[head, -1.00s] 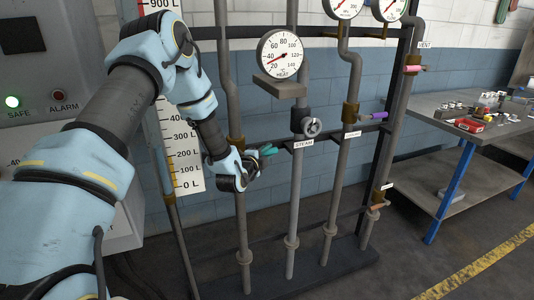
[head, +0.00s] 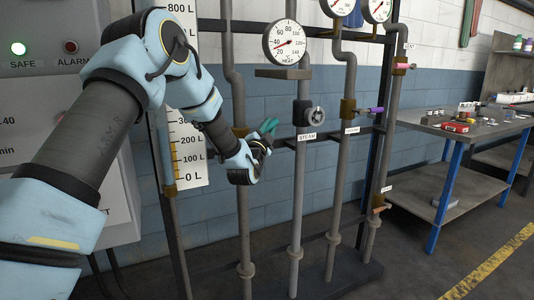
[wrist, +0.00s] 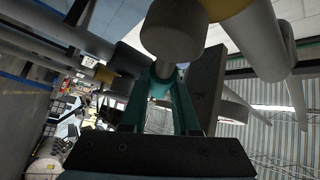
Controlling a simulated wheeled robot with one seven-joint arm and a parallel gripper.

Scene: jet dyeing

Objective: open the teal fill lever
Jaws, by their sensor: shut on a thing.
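The teal fill lever (head: 270,124) is at the first pipe from the left, by its brass valve (head: 239,132). In the head view its teal part slants up and right. My gripper (head: 264,135) is at it from below and is shut on it. In the wrist view my gripper (wrist: 162,105) shows teal pieces rising from its dark base plate and closing in beneath a grey rounded part (wrist: 172,30). Finger and lever are hard to tell apart there, and the exact contact is hidden.
The steam pipe with its round grey valve (head: 312,115) stands close to the right. Beyond it are a purple lever (head: 375,110) and a pink lever (head: 402,66). A white litre scale (head: 188,150) stands behind my arm. A workbench (head: 470,122) is at the right.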

